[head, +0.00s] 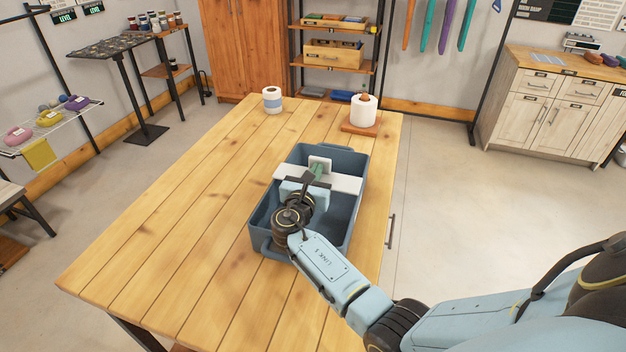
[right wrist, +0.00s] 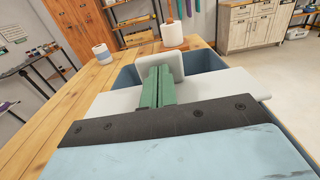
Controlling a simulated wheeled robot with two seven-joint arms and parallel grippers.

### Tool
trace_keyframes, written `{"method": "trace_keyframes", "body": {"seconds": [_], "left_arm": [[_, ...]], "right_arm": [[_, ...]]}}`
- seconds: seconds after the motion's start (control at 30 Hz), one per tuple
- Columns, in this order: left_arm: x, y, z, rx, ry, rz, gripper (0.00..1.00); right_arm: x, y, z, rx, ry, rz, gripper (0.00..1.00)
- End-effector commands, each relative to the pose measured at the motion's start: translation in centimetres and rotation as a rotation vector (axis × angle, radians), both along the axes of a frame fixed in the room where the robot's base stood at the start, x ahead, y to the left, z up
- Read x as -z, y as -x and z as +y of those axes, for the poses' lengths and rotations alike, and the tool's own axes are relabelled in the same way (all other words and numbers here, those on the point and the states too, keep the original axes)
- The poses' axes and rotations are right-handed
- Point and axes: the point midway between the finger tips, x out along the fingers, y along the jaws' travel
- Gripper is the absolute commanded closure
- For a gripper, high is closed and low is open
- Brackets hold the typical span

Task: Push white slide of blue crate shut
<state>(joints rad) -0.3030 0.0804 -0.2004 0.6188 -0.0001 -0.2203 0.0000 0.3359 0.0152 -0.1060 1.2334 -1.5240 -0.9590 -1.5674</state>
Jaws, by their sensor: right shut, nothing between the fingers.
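The blue crate (head: 357,160) stands on the wooden table, and its far corner shows in the right wrist view (right wrist: 205,60). The white slide (head: 346,184) lies across the crate, with open space in front of and behind it; it also shows in the right wrist view (right wrist: 220,112). An upright pale tab (head: 320,162) rises from the slide. My right gripper (head: 317,172) is over the slide, its green fingers closed together and empty. In the right wrist view the fingertips (right wrist: 154,72) are at the near face of the tab; contact is unclear. My left gripper is not visible.
A paper towel roll (head: 363,110) on a wooden base and a smaller white-and-blue roll (head: 272,100) stand at the table's far end. The table (head: 170,230) left of the crate is clear. Shelves and cabinets stand beyond.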

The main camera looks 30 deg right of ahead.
Motion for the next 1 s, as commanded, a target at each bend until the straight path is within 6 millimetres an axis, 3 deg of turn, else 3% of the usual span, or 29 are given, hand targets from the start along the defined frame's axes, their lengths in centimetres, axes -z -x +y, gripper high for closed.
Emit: {"method": "trace_keyframes", "body": {"seconds": [0.2,0.4,0.6,1.0], "left_arm": [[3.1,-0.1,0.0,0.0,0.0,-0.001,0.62],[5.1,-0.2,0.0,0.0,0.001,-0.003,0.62],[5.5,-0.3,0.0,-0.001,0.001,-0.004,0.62],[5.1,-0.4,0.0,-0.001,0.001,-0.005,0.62]], "right_arm": [[0.3,-4.4,-5.3,0.004,0.005,-0.005,1.0],[0.3,-6.9,-8.2,0.003,0.002,-0.003,1.0],[0.0,-7.6,-9.1,0.003,0.0,-0.001,1.0],[-0.2,-7.5,-8.9,0.003,0.0,-0.001,1.0]]}}
